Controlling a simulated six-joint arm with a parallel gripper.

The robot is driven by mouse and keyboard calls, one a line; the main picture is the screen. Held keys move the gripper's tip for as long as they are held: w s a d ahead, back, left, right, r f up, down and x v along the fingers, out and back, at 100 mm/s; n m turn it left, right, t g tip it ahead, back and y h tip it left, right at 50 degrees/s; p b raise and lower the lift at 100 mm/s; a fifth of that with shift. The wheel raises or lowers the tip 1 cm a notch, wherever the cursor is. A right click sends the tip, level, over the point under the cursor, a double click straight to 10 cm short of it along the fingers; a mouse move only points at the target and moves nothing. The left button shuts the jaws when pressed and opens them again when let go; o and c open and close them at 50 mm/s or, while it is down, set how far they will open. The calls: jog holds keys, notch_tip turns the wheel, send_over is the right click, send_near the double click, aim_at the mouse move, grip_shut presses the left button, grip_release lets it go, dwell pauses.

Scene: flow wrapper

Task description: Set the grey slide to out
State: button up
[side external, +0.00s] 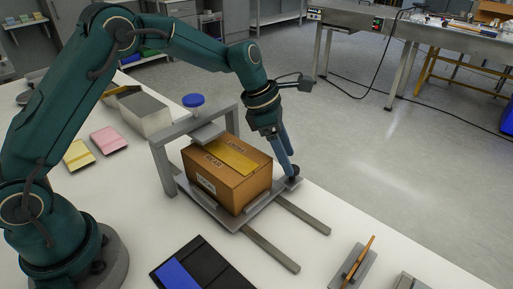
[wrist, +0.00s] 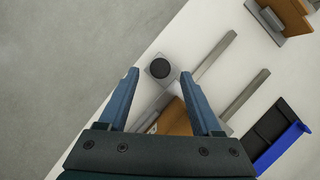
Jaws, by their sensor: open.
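The grey slide (side external: 234,221) is a flat plate on two rails under a grey press frame (side external: 161,160). A brown cardboard box (side external: 235,185) with a yellow strip on top sits on it. A black round knob (side external: 293,172) stands on the slide's far right corner, and it also shows in the wrist view (wrist: 160,68). My gripper (side external: 287,160) points down at the knob, just beyond the box. In the wrist view my gripper (wrist: 160,74) is open, with the knob between and slightly past its fingertips. I cannot tell whether the fingers touch the knob.
The two grey rails (side external: 270,248) run bare toward the front right. A blue knob (side external: 193,100) tops the press frame. A black and blue tray (side external: 200,267) lies in front. A wooden stick on a grey holder (side external: 354,265) is at the right. Pink and yellow pads lie left.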

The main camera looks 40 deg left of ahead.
jog(key=shift+x, duration=0.9)
grip_shut()
dwell(0.8)
